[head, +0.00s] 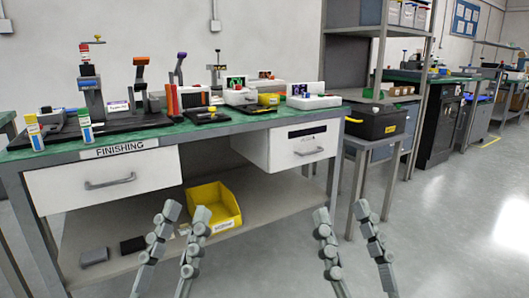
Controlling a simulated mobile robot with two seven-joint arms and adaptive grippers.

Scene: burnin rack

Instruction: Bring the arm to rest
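My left gripper (186,212) is in the lower middle of the head view, in front of the workbench. Its two grey fingers stand apart and nothing shows between them. My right gripper (341,213) is to the right, also with its fingers apart and empty. Both point up and away from me in the picture, and neither appears to hold anything. The rest of both arms is out of the frame.
A green-topped bench (225,127) marked FINISHING carries several devices. A yellow bin (229,206) lies on its lower shelf. A black crate (376,121) stands on a small table at right. Grey floor (450,235) is clear at lower right.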

